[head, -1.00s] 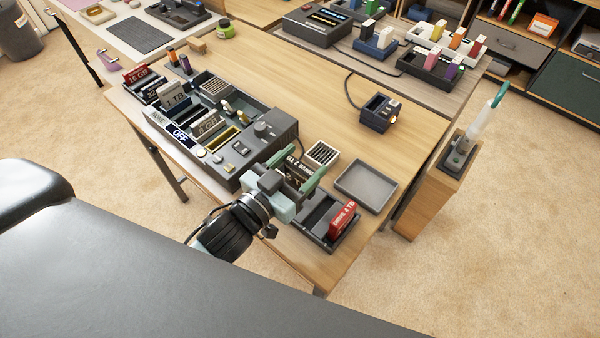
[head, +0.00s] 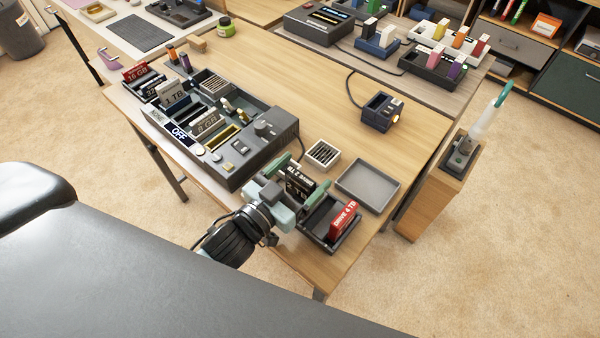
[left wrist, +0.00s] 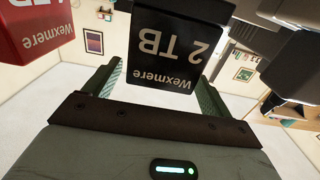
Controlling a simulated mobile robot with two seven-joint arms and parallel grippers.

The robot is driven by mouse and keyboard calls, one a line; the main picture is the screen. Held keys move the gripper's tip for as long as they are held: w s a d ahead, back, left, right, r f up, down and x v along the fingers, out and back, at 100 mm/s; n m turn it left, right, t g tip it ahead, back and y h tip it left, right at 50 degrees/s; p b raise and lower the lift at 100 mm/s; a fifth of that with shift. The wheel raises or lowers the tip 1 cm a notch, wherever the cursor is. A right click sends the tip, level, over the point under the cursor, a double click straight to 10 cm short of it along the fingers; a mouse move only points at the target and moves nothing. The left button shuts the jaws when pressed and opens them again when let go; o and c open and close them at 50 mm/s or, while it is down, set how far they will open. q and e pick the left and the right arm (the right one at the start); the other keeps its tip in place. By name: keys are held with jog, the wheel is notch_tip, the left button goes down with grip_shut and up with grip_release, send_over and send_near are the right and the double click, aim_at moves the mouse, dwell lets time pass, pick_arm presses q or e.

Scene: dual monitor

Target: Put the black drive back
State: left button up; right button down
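The black drive (head: 299,184), labelled 2 TB, stands at my left gripper, by the upper left part of a dark tray (head: 313,235). It also shows in the left wrist view (left wrist: 178,50), its label upside down there. My left gripper (head: 301,180) has one finger on either side of the black drive. In the left wrist view a narrow gap shows between the left-hand finger and the drive, so the gripper (left wrist: 162,78) looks open around it. The drive's lower end is hidden, so I cannot tell whether it is seated. My right gripper is not in view.
A red 4 TB drive (head: 343,219) stands in the dark tray, close to the gripper. An empty grey tray (head: 368,179) and a slotted light box (head: 323,153) lie behind. A large dock (head: 231,157) with drives and an OFF display is to the left.

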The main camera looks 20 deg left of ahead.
pick_arm(q)
jog(key=shift+r, duration=0.55)
jog(key=b+v, duration=0.1)
jog(key=v, duration=1.1)
jog(key=shift+f, duration=0.15)
jog(key=s+a+f+n+g+y, duration=0.2)
jog(key=s+f+g, duration=0.8)
jog(key=s+f, duration=1.3)
notch_tip(320, 180, down, 3)
jog(key=shift+r+y, duration=0.15)
jog(key=shift+y, duration=0.95)
